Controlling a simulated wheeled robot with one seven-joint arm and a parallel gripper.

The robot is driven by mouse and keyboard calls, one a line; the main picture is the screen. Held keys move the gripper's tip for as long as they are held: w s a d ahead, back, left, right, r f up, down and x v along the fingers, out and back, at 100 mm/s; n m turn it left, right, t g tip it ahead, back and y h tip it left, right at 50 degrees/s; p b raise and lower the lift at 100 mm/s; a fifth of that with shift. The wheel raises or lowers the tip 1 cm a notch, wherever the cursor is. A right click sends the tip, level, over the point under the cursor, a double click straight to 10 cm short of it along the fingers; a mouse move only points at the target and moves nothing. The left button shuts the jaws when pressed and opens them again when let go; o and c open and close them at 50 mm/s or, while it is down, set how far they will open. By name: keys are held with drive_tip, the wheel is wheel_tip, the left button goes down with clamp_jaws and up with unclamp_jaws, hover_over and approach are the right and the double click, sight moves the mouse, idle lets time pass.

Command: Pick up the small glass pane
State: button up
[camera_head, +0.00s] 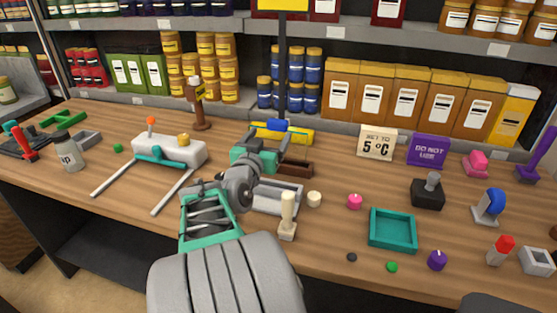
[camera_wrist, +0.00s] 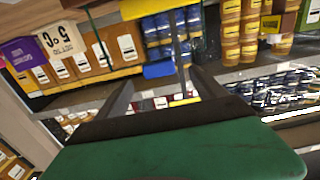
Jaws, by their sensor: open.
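A blue block (camera_head: 277,126) and a yellow bar (camera_head: 300,137) show just beyond the fingertips, at the foot of a dark pole. The blue block (camera_wrist: 160,70) also shows between the fingers in the wrist view. My arm hides part of the bench.
A grey tray (camera_head: 278,203) and cream-handled tool (camera_head: 288,220) are near my arm. A white device (camera_head: 168,150) stands left. A teal tray (camera_head: 393,230), a "5°C" sign (camera_head: 377,143) and a purple sign (camera_head: 428,150) are right. Shelves with jars stand behind the dark pole (camera_head: 283,70).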

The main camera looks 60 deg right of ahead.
sight(276, 126)
drive_tip(key=d, duration=0.2)
drive_tip(key=d+p, duration=0.1)
drive_tip(key=d, duration=0.2)
drive_tip(key=w+d+p, duration=0.1)
drive_tip(key=d, duration=0.1)
drive_tip(key=shift+d+r, duration=0.1)
drive_tip(key=shift+d, duration=0.25)
drive_tip(key=shift+c, duration=0.3)
clamp_jaws()
drive_tip(key=shift+r, duration=0.1)
